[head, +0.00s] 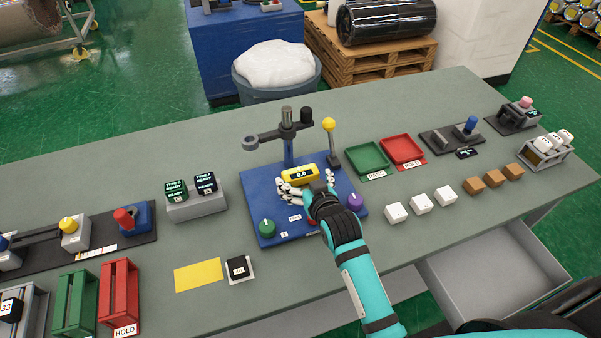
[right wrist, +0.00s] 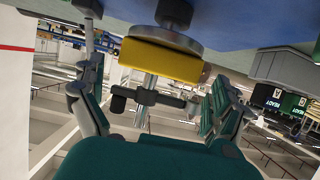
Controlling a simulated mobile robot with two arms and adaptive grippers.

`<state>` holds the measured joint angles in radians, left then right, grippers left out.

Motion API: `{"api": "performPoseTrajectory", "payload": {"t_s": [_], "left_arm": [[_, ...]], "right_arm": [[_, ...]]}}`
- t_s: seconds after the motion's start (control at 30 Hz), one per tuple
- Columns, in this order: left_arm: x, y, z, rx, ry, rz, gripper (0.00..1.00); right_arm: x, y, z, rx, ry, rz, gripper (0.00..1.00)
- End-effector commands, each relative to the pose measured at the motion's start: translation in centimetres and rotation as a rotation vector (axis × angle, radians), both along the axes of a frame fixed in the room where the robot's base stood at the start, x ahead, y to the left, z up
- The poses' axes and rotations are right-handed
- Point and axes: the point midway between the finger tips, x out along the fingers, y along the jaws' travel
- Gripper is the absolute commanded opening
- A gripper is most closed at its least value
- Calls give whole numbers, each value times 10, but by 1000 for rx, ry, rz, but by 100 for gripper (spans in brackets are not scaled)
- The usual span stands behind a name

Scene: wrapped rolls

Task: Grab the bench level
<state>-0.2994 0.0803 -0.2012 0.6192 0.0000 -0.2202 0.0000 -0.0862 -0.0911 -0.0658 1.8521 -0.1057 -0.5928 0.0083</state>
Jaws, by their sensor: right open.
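The bench level (head: 300,174) is a yellow block with a dark display reading 0.0. It sits on the blue base plate (head: 262,196), in front of the upright post. My right gripper (head: 308,188) is at its near side, with pale fingers spread to its left and right. In the right wrist view the yellow level (right wrist: 160,60) lies ahead, between and beyond the open fingers of my right gripper (right wrist: 155,103). I cannot tell whether any finger touches it. My left gripper is not in view.
A post with a clamp arm (head: 288,130) and a yellow-knobbed lever (head: 329,140) rise behind the level. A green knob (head: 266,227) and purple knob (head: 355,201) stand on the plate. Green (head: 368,158) and red trays (head: 402,149) lie to the right. An open drawer (head: 490,270) juts out.

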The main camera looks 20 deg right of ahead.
Motion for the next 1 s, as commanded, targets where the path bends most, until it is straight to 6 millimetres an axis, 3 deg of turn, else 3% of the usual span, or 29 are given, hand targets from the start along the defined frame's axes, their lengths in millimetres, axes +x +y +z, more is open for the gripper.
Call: {"api": "performPoseTrajectory", "payload": {"t_s": [0.2, 0.47, 0.83, 1.0], "left_arm": [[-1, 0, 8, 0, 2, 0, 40], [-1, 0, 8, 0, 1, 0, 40], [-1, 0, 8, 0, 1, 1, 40], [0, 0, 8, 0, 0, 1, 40]], "right_arm": [[25, 0, -8, 0, 0, 1, 100], [26, 0, -10, 0, 0, 1, 100], [26, 0, -10, 0, 0, 1, 54], [26, 0, -9, 0, -1, 1, 53]]}}
